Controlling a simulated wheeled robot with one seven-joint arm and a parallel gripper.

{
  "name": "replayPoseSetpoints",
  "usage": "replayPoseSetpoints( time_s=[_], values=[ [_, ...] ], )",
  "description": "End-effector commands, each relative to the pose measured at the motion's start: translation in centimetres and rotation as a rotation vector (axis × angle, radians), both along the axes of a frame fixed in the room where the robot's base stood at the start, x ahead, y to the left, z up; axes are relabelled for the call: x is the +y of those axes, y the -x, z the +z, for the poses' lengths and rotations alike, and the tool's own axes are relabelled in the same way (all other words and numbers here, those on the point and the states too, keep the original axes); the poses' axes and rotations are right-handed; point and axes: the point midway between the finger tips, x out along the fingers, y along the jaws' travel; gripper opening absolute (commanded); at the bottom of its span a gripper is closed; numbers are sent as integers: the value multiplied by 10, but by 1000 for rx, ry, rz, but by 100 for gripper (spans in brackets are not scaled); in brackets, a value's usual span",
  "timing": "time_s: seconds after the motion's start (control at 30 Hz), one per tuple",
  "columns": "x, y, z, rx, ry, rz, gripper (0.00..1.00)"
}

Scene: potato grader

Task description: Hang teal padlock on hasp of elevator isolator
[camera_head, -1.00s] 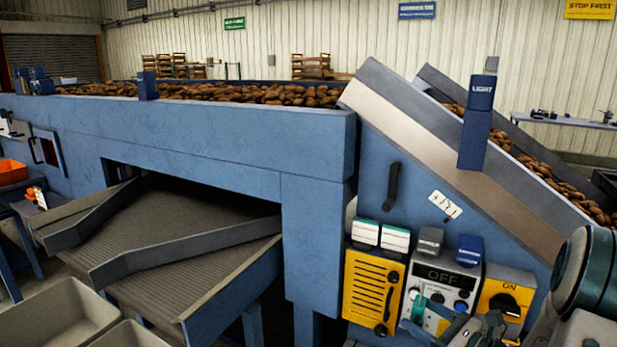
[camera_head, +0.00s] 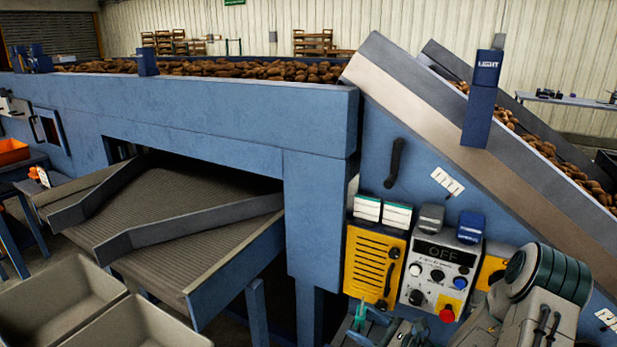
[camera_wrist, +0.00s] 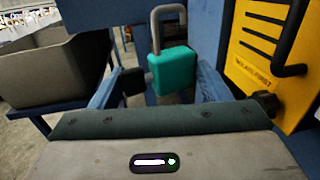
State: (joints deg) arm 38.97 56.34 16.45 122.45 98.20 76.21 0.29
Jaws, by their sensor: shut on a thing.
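The teal padlock (camera_wrist: 173,70) hangs upright between the fingers of my gripper (camera_wrist: 165,84) in the wrist view, its grey shackle upward. My gripper is shut on its body. In the head view the padlock (camera_head: 360,317) is small and low, below the slotted yellow box. A yellow switch box (camera_head: 489,270), right of the OFF panel, is mostly hidden behind my arm; it showed ON and a black knob earlier. I cannot make out a hasp on it.
A slotted yellow box (camera_head: 372,262) with a black handle stands close right of the padlock in the wrist view (camera_wrist: 262,55). The OFF panel (camera_head: 440,268) has knobs and a red button. Grey bins (camera_head: 60,290) stand at the lower left.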

Motion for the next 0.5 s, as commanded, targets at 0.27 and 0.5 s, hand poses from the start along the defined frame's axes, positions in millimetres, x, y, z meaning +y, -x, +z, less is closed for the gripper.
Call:
replayPoseSetpoints(
  time_s=[0.27, 0.5],
  values=[
    [3, -2, 3, 5, -1, -229, 48],
    [-1, 1, -1, 2, -1, -380, 48]
  ],
)
